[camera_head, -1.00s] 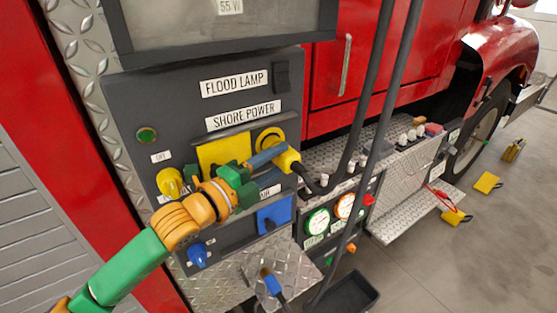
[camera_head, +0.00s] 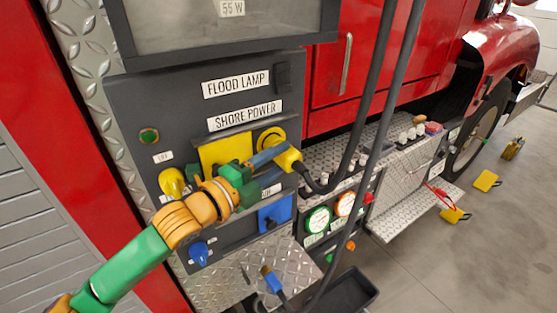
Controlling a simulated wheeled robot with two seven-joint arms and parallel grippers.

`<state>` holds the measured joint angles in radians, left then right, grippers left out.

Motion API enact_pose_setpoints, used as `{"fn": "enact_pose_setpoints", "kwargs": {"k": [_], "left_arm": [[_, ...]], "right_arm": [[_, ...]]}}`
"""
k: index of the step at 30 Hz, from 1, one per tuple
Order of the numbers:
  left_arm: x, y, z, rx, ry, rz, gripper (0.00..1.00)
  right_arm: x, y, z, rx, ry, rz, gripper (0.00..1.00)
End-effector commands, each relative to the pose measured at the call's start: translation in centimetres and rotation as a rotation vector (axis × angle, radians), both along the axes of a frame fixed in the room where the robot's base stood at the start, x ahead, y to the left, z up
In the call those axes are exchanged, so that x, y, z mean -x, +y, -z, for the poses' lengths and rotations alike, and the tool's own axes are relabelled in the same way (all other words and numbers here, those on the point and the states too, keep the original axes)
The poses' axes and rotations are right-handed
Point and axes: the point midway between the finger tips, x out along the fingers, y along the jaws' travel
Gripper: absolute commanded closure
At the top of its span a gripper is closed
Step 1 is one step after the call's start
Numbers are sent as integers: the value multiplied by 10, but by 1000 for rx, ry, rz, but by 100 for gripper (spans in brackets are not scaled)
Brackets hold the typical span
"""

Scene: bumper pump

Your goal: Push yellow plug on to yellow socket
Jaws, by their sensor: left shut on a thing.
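The yellow plug (camera_head: 289,159) with its black cable is held in front of the dark panel, just below and right of the round yellow socket (camera_head: 271,138). My left gripper (camera_head: 266,163) reaches in from the lower left and is shut on the yellow plug. The plug looks apart from the socket, though its depth from the panel is hard to tell. A square yellow plate (camera_head: 226,151) sits left of the socket, partly behind my gripper. My right gripper does not show.
A yellow knob (camera_head: 171,181), a blue knob (camera_head: 198,253) and a blue socket cover (camera_head: 274,214) are on the panel. A blue plug (camera_head: 271,280) stands on the diamond-plate step (camera_head: 225,285). Black cables hang in front of the truck, right of the panel.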

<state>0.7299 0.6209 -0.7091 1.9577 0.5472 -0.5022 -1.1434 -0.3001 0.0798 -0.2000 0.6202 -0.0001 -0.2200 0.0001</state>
Motion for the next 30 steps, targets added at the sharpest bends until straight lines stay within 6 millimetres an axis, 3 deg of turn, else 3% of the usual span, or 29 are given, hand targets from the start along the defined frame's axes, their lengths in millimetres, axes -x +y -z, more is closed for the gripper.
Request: {"fn": "enact_pose_setpoints", "kwargs": {"k": [30], "left_arm": [[-12,10,-5,-4,-15,-8,100]], "right_arm": [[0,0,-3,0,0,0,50]]}}
